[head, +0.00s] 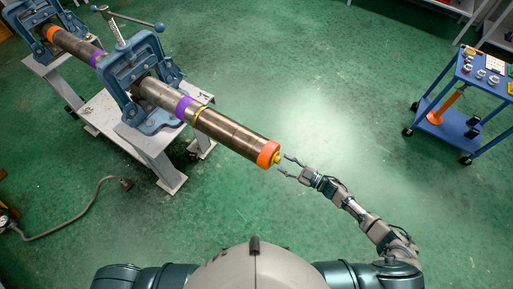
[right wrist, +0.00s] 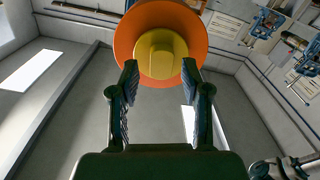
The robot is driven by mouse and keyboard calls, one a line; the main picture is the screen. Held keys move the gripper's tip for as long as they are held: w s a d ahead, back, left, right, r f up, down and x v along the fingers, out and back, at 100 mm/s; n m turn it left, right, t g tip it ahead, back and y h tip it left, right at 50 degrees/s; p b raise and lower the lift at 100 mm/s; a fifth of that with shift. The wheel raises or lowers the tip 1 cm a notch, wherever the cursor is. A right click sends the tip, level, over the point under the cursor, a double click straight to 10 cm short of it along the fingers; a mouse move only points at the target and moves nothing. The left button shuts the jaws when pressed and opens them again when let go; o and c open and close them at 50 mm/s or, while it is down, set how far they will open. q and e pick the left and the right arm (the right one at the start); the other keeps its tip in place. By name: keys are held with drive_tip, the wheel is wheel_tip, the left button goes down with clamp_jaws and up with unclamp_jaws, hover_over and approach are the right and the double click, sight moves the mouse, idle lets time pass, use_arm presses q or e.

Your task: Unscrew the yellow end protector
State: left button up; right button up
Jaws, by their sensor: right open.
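The yellow end protector (head: 277,158) is on the near end of the long steel pipe (head: 230,130), just beyond an orange ring (head: 267,153). My right gripper (head: 284,166) is open beside the protector's end, its two fingers pointing at it. In the right wrist view the round yellow protector (right wrist: 161,52) is ahead, framed by the orange ring (right wrist: 161,14). The open fingers (right wrist: 159,85) reach to its lower left and lower right edges, with a gap between them. I cannot tell whether they touch it. My left gripper is not in view.
Two blue pipe vises (head: 138,87) on grey stands (head: 143,143) hold the pipe. A blue cart (head: 459,127) with small parts stands at the right. A cable (head: 75,220) lies on the green floor at the left. The floor between the pipe and the cart is clear.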

drive_tip(key=shift+w+a, duration=0.35)
drive_tip(key=shift+a, duration=0.15)
drive_tip(key=shift+s+r, duration=0.1)
drive_tip(key=shift+s, duration=0.05)
clamp_jaws()
drive_tip(key=shift+n+b, duration=0.3)
drive_tip(key=shift+n, duration=0.5)
drive_tip(key=n+b, duration=0.2)
drive_tip(key=n, duration=0.3)
drive_tip(key=n+b, duration=0.2)
drive_tip(key=n, duration=0.4)
drive_tip(key=shift+f+n+b, duration=0.2)
drive_tip(key=shift+n+b, duration=0.1)
drive_tip(key=shift+b, duration=0.05)
drive_tip(key=shift+r+n, duration=0.15)
drive_tip(key=shift+n, duration=0.35)
